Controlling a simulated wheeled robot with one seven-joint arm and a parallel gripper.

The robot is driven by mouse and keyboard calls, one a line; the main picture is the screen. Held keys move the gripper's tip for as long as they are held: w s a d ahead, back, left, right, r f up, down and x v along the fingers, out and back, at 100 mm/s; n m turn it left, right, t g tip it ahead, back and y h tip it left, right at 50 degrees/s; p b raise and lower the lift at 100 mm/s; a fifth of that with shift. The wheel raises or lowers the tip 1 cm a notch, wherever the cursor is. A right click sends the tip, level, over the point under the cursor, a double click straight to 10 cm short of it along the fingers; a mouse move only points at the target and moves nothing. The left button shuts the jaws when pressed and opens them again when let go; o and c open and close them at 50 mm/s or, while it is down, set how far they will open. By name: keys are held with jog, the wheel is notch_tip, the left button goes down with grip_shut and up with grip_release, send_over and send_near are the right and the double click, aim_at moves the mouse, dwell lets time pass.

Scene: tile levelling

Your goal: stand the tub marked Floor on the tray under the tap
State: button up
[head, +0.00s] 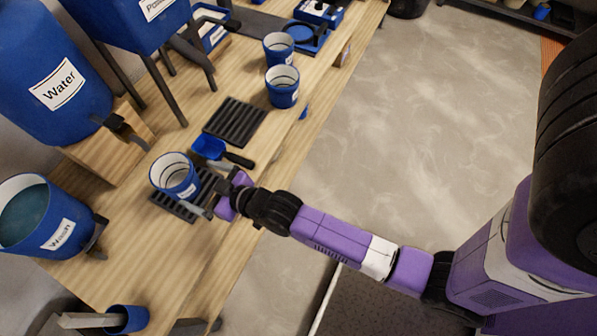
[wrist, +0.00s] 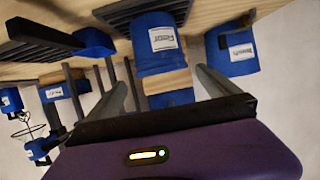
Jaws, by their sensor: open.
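The tub marked Floor (head: 173,177) is blue with a pale inside. It stands upright on a dark slotted tray (head: 160,203), in front of and below the tap (head: 126,129) of the Water tank (head: 55,80). Its Floor label (wrist: 167,40) shows in the wrist view, where the picture is upside down. My gripper (head: 208,192) is open at the near right side of the tub. In the wrist view the fingers (wrist: 165,78) point towards the tub, one to each side, with a gap visible between them and it.
A blue scoop (head: 209,148) with a dark handle lies close behind the tub. A second slotted tray (head: 235,122) is empty. Two blue tubs (head: 282,90) stand farther back. The Wash tank (head: 45,220) is at the left. Bare wood lies in front (head: 140,260).

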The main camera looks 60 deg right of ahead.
jog(key=f+v, duration=0.1)
jog(key=v, duration=2.6)
jog(key=s+r, duration=0.7)
jog(key=r, duration=0.2)
jog(key=shift+t, duration=0.4)
